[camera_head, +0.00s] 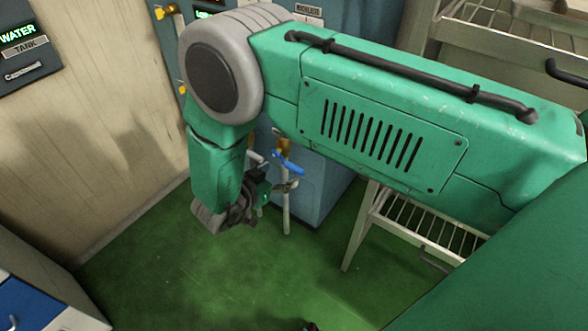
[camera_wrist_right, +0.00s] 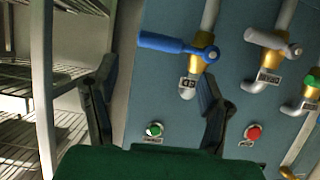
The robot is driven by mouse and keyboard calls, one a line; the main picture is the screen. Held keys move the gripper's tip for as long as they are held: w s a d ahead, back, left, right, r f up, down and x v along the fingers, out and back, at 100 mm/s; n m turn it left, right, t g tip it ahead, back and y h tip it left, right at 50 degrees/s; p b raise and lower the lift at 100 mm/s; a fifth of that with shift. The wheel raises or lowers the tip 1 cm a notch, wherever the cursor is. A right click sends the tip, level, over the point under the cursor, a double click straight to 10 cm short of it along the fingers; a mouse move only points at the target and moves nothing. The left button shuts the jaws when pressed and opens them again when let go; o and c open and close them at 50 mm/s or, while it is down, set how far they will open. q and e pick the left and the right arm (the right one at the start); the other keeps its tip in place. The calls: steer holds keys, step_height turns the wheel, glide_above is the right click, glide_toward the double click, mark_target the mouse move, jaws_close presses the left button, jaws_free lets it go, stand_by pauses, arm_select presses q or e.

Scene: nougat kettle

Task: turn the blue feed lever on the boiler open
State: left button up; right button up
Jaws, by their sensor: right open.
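The blue feed lever (camera_head: 289,164) sits on a brass valve (camera_head: 284,145) on the blue boiler (camera_head: 318,190), partly behind my right arm. In the right wrist view the blue lever (camera_wrist_right: 165,42) sticks out to the left from its brass valve (camera_wrist_right: 198,52), about level in the picture. My right gripper (camera_head: 289,186) is low by the valve in the head view, partly hidden by its own wrist. In the right wrist view its open, empty fingers (camera_wrist_right: 157,72) point at the panel, with the lever above and between them; I see no clear contact. My left gripper is not visible.
A grey lever (camera_wrist_right: 268,39) on another valve is right of the blue one, with a green handle (camera_wrist_right: 312,82) farther right. A green-white button (camera_wrist_right: 153,130) and a red button (camera_wrist_right: 253,132) are lower on the panel. A wire rack (camera_head: 425,225) stands right of the boiler.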

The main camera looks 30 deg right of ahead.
mark_target(294, 167)
steer(key=b+x, duration=0.1)
steer(key=x, duration=0.6)
steer(key=shift+w+d+f+b, duration=0.15)
steer(key=shift+d+b, duration=0.1)
steer(key=shift+b, duration=0.15)
jaws_close()
